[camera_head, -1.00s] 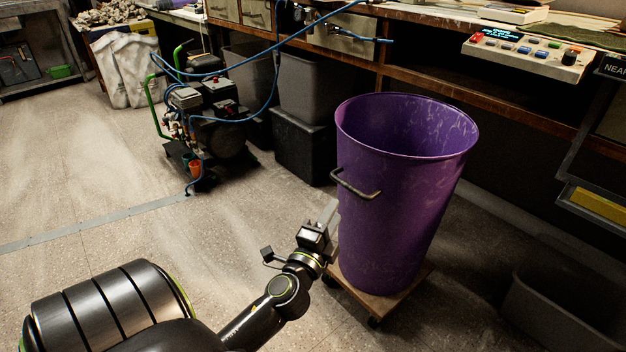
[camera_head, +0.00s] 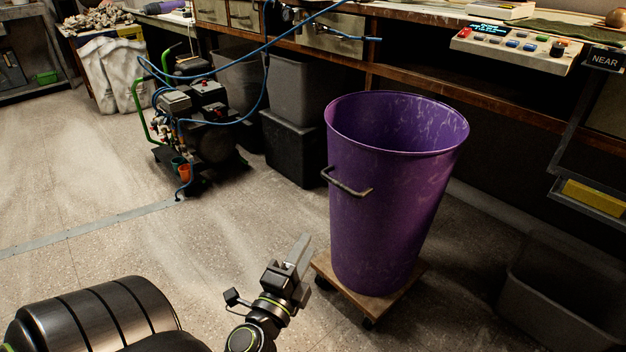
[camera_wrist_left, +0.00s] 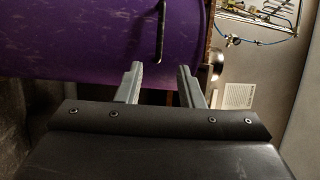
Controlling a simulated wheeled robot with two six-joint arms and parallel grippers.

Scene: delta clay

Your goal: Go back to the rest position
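My left gripper (camera_head: 299,250) is in the lower middle of the head view, just left of the purple bin and apart from it. In the left wrist view its two fingers (camera_wrist_left: 160,76) stand apart with nothing between them. The purple bin (camera_head: 385,205) stands upright on a wooden wheeled dolly (camera_head: 376,304), and its dark handle (camera_head: 347,184) faces left. The bin also fills the upper left of the left wrist view (camera_wrist_left: 80,40). My right gripper is in neither view.
An air compressor (camera_head: 200,125) with blue hoses stands at the back left. A dark bin (camera_head: 295,148) stands under the workbench (camera_head: 440,88). A grey bin (camera_head: 555,310) is at the lower right. The floor on the left is mostly clear.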

